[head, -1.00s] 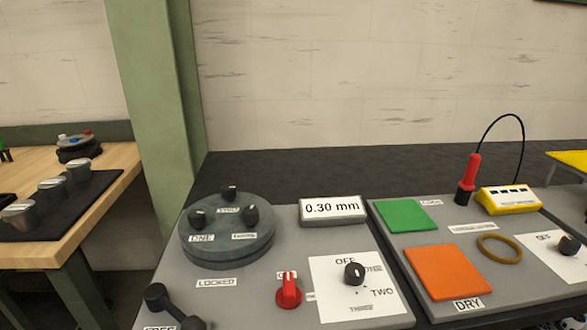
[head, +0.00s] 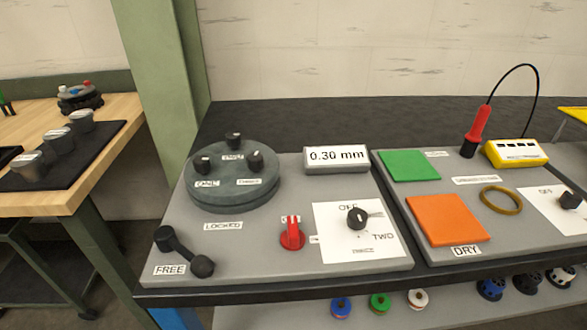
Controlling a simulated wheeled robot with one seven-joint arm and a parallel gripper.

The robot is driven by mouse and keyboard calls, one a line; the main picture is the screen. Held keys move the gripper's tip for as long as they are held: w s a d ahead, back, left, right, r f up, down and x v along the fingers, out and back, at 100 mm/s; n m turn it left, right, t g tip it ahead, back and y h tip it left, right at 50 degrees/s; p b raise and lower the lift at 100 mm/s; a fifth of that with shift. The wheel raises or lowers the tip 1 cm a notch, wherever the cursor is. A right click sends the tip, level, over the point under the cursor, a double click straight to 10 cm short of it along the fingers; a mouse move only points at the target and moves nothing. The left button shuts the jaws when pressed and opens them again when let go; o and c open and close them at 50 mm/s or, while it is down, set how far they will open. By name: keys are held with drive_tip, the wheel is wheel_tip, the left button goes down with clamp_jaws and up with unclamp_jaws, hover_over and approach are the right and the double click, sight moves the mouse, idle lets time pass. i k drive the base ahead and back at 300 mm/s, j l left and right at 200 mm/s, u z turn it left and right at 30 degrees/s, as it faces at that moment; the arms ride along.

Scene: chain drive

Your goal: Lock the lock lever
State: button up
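The lock lever (head: 184,251) is a black bar with a round knob at each end, lying on the left grey panel (head: 283,263) near its front left corner. It slants from upper left to lower right. A white FREE label (head: 170,269) lies just below it, and a LOCKED label (head: 222,225) lies above and to its right. The lever's upper left end is apart from the LOCKED label. I cannot tell which end is the pivot. My gripper is not in view.
A round grey turntable (head: 230,193) with black knobs stands behind the lever. A red switch (head: 292,235), a black dial (head: 357,218) and a 0.30 mm display (head: 336,157) are to the right. A wooden table (head: 113,170) with metal cups stands left, beside a green post (head: 165,80).

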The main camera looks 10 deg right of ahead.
sight(166, 240)
drive_tip(key=j+u, duration=0.2)
drive_tip(key=u, duration=0.15)
drive_tip(key=k+j+u, duration=0.1)
drive_tip(key=j+u, duration=0.4)
drive_tip(key=u, duration=0.2)
